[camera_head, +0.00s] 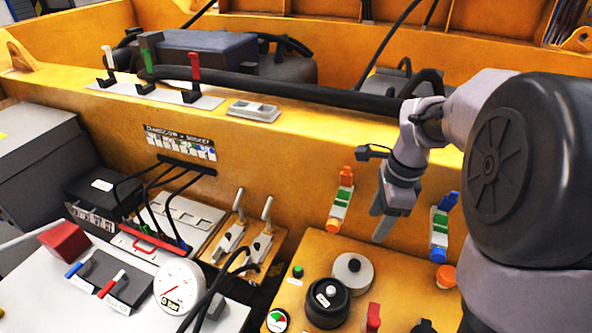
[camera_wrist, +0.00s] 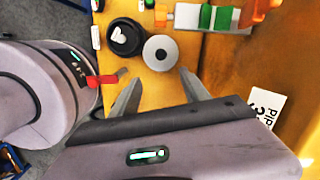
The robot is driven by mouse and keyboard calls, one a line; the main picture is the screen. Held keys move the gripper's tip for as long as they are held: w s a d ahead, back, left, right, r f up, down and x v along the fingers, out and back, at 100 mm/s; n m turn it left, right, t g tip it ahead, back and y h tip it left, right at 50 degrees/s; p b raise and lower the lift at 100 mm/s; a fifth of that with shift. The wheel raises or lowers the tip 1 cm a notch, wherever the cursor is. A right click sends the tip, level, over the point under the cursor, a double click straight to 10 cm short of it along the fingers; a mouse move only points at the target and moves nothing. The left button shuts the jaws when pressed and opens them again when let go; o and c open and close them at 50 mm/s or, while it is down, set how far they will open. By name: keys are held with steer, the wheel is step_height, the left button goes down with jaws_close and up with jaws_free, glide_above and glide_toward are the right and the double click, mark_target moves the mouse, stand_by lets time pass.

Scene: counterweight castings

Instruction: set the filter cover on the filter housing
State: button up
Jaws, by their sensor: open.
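A round light-grey disc with a small dark centre, which I take as the filter cover (camera_head: 353,275), rests on the yellow panel. In the wrist view the filter cover (camera_wrist: 150,61) lies just beyond my fingertips, apart from them. Left of it and close by stands a black round pot with a white piece in its top, which I take as the filter housing (camera_head: 327,314); it also shows in the wrist view (camera_wrist: 124,50). My gripper (camera_head: 382,232) is open and empty above the panel, up and right of the cover in the head view; its spread fingers show in the wrist view (camera_wrist: 159,74).
A red lever (camera_head: 373,318) stands right of the housing. A green button (camera_head: 297,271) and a gauge (camera_head: 277,320) sit to its left. Coloured valve blocks (camera_head: 341,200) line the yellow wall behind. An orange knob (camera_head: 444,276) is at the right. Black cables hang at the left.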

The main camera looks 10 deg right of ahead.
steer(key=m+b, duration=0.1)
steer(key=b, duration=0.3)
glide_above(355, 263)
steer(key=d, duration=0.1)
steer(key=f, duration=0.8)
steer(key=s+f, duration=0.1)
steer(key=f, duration=0.3)
steer(key=shift+d, duration=0.15)
steer(key=f, duration=0.2)
steer(key=f+b, duration=0.1)
steer(key=f, duration=0.1)
steer(key=a+f+b, duration=0.1)
steer(key=f, duration=0.1)
steer(key=shift+w+a+f, duration=0.1)
steer(key=shift+w, duration=0.3)
steer(key=shift+c, duration=0.6)
jaws_close()
